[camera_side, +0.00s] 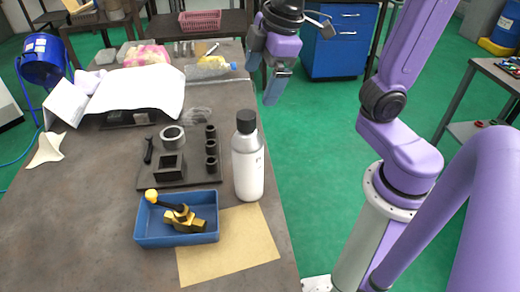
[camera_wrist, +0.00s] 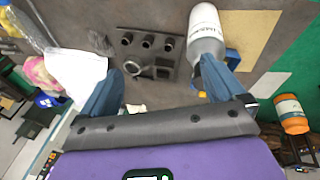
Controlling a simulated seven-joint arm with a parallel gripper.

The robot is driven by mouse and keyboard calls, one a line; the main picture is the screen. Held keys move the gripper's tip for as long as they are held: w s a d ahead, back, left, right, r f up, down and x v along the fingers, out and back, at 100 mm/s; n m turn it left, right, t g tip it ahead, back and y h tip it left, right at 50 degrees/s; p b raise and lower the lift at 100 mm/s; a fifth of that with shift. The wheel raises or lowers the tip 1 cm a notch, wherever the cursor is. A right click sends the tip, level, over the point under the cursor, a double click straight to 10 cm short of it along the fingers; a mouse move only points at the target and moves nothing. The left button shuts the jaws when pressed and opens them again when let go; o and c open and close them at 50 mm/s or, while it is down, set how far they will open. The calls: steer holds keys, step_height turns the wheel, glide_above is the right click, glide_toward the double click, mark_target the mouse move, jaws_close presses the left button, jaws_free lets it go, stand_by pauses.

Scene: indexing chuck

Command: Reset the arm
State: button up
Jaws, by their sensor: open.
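My gripper (camera_side: 273,78) is raised above the right edge of the table in the side view, well clear of the table objects. Its fingers are apart and hold nothing. In the wrist view the two blue fingers of my gripper (camera_wrist: 165,85) stand wide apart with the tabletop between them. A blue tray (camera_side: 150,236) near the front of the table holds a brass and black chuck with a yellow-knobbed lever (camera_side: 182,218). A dark base plate (camera_side: 202,178) behind the tray carries a ring, a square block and several small black sockets.
A white bottle with a black cap (camera_side: 247,165) stands upright beside the base plate. A tan sheet (camera_side: 235,255) lies by the tray. Farther back are a white sheet (camera_side: 135,90), a clear bottle (camera_side: 207,70) and a pink packet (camera_side: 147,57).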

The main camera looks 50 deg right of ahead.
steer(key=s+d+f+g, duration=0.3)
steer(key=s+f, duration=0.7)
steer(key=s, duration=0.4)
steer(key=shift+s+d+f+n, duration=0.2)
steer(key=shift+s+n, duration=0.1)
steer(key=shift+n, duration=0.1)
